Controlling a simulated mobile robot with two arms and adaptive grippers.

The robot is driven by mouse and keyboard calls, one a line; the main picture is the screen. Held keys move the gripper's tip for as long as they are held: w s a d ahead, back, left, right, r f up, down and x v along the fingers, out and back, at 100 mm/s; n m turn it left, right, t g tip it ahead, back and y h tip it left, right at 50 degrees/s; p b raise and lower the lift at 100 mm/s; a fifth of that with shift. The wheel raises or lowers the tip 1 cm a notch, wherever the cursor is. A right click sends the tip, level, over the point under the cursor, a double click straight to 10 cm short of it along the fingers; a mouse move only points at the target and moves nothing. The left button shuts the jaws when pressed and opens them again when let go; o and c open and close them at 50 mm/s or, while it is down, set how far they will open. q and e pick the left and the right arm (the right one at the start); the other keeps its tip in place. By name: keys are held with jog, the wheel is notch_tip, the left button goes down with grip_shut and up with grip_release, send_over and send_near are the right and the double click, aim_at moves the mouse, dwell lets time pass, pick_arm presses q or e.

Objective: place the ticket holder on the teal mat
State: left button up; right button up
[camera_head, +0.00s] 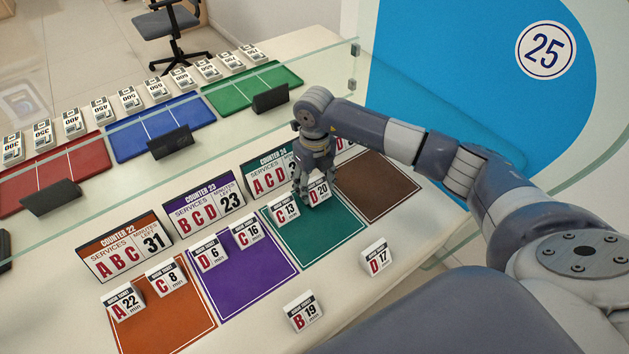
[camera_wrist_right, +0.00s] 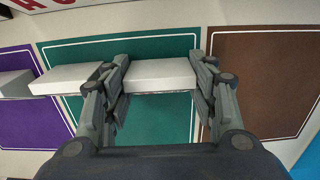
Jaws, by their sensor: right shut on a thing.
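My right gripper (camera_head: 313,190) is shut on the white ticket holder marked D 20 (camera_head: 318,191), at the back of the teal mat (camera_head: 318,235). In the right wrist view the same holder (camera_wrist_right: 158,75) lies between the two fingers, over the teal mat (camera_wrist_right: 160,120). I cannot tell whether its base touches the mat. Another holder, C 13 (camera_head: 285,211), stands on the teal mat just left of it, close to the left finger. My left gripper is not in view.
Holders D 17 (camera_head: 376,258) and B 19 (camera_head: 303,312) stand on the bare front counter. The purple mat (camera_head: 245,275) and orange mat (camera_head: 165,320) each carry two holders. The brown mat (camera_head: 380,187) looks empty. Counter signs (camera_head: 204,207) and a glass screen (camera_head: 225,100) stand behind.

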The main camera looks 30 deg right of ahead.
aim_at(315, 181)
jog(key=shift+f, duration=0.1)
jog(key=shift+f, duration=0.15)
jog(key=o, duration=1.1)
jog(key=shift+c, duration=0.2)
jog(key=shift+r, duration=0.35)
notch_tip(315, 181, up, 10)
jog(key=shift+r+b, duration=0.25)
jog(key=shift+b, duration=0.85)
jog(key=shift+r, duration=0.6)
